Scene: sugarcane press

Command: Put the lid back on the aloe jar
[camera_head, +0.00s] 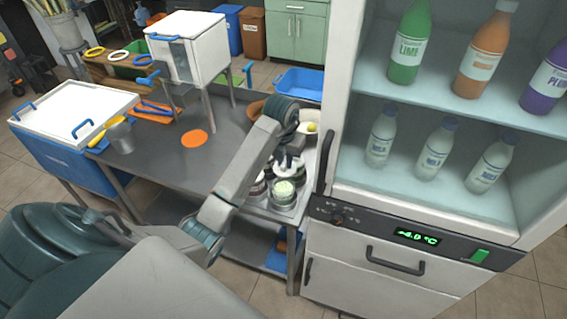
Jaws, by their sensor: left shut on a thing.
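An open jar with pale green contents (283,189) stands upright at the right end of the grey metal table. I take it as the aloe jar. My left gripper (289,169) is just above and behind the jar's mouth, pointing down. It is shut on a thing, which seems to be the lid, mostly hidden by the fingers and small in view. I cannot tell whether it touches the jar. My right gripper is not in view.
Other jars (258,188) stand close beside the aloe jar. The fridge (334,120) with bottles rises just to the right. A white press box (188,47) stands on the table (165,150) at the back.

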